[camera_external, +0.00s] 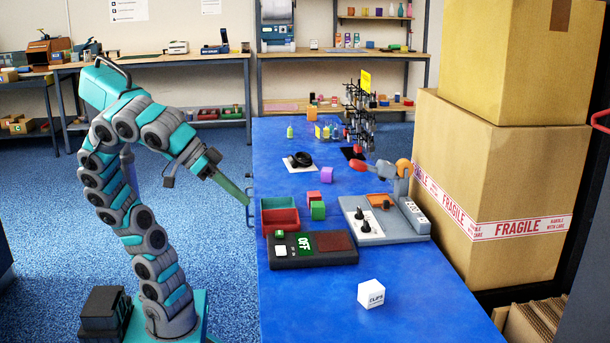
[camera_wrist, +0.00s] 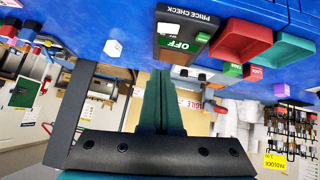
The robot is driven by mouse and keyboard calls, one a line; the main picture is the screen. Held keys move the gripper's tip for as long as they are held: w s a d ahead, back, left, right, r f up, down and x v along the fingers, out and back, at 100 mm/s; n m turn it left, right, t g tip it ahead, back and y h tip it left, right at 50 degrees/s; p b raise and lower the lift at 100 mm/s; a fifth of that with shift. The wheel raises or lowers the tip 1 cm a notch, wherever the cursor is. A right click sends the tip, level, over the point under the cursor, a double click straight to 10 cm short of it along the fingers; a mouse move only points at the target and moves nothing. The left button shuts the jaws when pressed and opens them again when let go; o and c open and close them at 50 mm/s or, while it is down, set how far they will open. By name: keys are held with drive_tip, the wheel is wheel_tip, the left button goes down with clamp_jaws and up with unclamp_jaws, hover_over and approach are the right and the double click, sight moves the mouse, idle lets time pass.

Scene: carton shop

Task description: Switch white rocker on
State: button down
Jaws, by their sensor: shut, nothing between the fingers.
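A dark price-check box (camera_external: 312,262) lies on the blue table, with a small green display (camera_external: 304,243) reading OFF. A white rocker-like piece (camera_external: 281,250) sits at its left end, with smaller pale pieces beside it. In the upside-down wrist view, the box (camera_wrist: 188,14), the OFF display (camera_wrist: 178,43) and the white piece (camera_wrist: 165,28) show beyond my fingers. My gripper (camera_external: 247,203) has its long green fingers together and empty. It is by the table's left edge, up and left of the box and apart from it. Its fingers also show in the wrist view (camera_wrist: 160,75).
Red (camera_external: 281,222) and green (camera_external: 278,203) trays stand behind the box, with small red and green cubes beside them. A grey lever unit (camera_external: 385,236) is at right. A white cube (camera_external: 371,293) lies in front. Large cartons (camera_external: 490,190) flank the table's right side.

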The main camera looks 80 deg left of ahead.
drive_tip(key=shift+w+f, duration=0.1)
drive_tip(key=b, duration=0.1)
hover_over(285, 248)
drive_tip(key=s, duration=0.3)
drive_tip(key=f, duration=0.5)
drive_tip(key=d+f, duration=0.1)
drive_tip(key=f, duration=0.2)
drive_tip(key=shift+w+f, duration=0.15)
drive_tip(key=shift+d+f, duration=0.15)
drive_tip(key=shift+f, duration=1.15)
drive_tip(key=shift+d+f+y+b, duration=0.2)
drive_tip(key=shift+f+y+b, duration=0.1)
drive_tip(key=shift+y, duration=0.1)
drive_tip(key=shift+a, duration=0.15)
drive_tip(key=shift+a+r, duration=0.15)
drive_tip(key=shift+a, duration=0.55)
